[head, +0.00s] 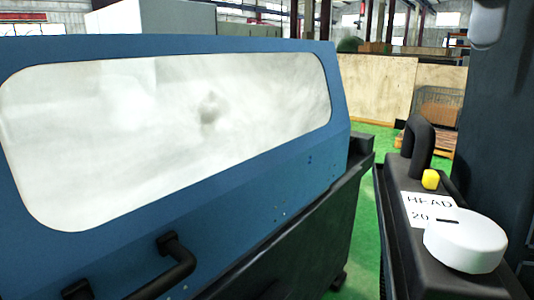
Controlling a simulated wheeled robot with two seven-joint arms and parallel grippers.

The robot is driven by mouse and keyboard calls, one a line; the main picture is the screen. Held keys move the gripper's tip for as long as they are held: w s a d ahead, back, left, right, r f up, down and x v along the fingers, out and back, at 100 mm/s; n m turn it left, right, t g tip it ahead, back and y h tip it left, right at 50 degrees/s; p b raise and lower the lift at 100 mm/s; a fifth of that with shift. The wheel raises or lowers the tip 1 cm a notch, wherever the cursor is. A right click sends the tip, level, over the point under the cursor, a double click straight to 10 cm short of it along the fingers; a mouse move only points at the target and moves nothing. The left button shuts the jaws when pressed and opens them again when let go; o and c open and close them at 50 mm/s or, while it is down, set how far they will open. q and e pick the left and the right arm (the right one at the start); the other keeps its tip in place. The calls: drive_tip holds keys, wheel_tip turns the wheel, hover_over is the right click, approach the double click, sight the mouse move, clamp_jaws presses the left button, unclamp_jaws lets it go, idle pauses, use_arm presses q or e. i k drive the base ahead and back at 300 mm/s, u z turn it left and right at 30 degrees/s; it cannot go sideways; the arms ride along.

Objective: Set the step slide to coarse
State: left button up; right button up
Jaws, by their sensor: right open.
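The dark control box (398,249) stands at the lower right. On it are a label (421,202) reading "HEAD" and "20", a small yellow piece (430,179) and a round white knob-like disc (464,243) with a short black mark. The disc covers part of the label. I cannot make out a step slide or its setting. My left gripper is out of view.
The blue grinder guard (225,170) with its large window (170,125) fills the left, with a black handle (172,265) low down. A black arched handle (424,145) rises behind the label. A dark column stands at right. Green floor (365,235) shows between guard and box.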

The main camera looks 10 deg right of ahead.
sight(431, 179)
drive_tip(key=k, duration=1.5)
